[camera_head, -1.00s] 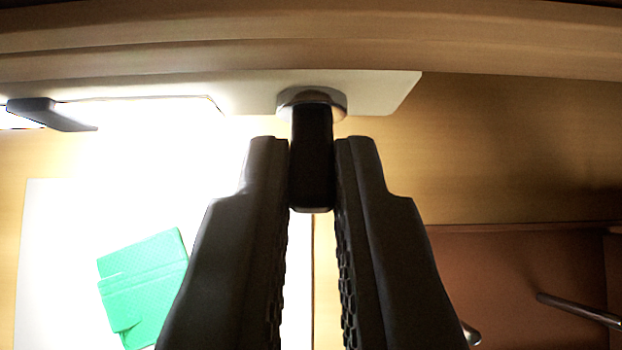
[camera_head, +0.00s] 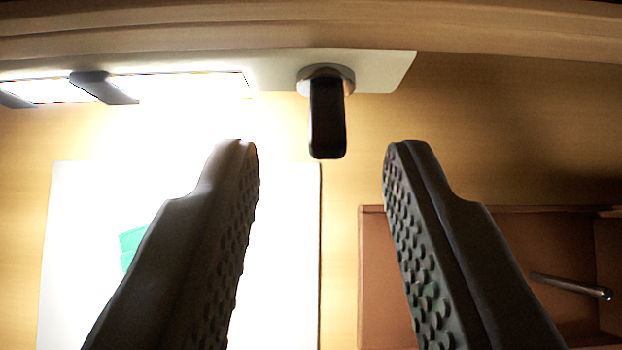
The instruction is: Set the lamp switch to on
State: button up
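The lamp switch (camera_head: 327,120) is a black lever on a round grey base, at the right part of a pale lamp plate (camera_head: 385,70) under a wooden ledge. The lever points down toward the camera. The lamp's bright panel (camera_head: 190,87) is lit, left of the switch. My gripper (camera_head: 315,150) is open, its two ribbed fingers wide apart and empty. The lever's end shows between and slightly beyond the fingertips, with a gap on both sides; neither finger touches it.
A wooden ledge (camera_head: 311,30) runs across the top. A white sheet (camera_head: 290,250) lies at the left with a green piece (camera_head: 131,243), partly hidden by my left finger. A brown tray (camera_head: 372,270) with a metal rod (camera_head: 570,285) is at the lower right.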

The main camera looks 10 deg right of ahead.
jog(key=v, duration=1.1)
jog(key=shift+r, duration=0.15)
jog(key=shift+s+a, duration=0.1)
jog(key=s+a+r+n+t, duration=0.1)
jog(key=s+a+r, duration=0.25)
jog(key=r, duration=0.55)
jog(key=s+a+r+t+y, duration=0.15)
jog(key=a+r, duration=0.35)
jog(key=r, duration=0.5)
jog(key=s+a+r+n+t+h, duration=0.1)
jog(key=s+a+r, duration=0.3)
jog(key=r, duration=0.5)
jog(key=s+a+r+t+y, duration=0.1)
jog(key=s+a+r, duration=0.4)
jog(key=s+r, duration=0.3)
jog(key=s+a+r+n+t+y, duration=0.1)
jog(key=s+a+r+t, duration=0.1)
jog(key=s+a+r, duration=0.3)
jog(key=s+r, duration=0.4)
jog(key=shift+r, duration=0.35)
jog(key=shift+s, duration=0.1)
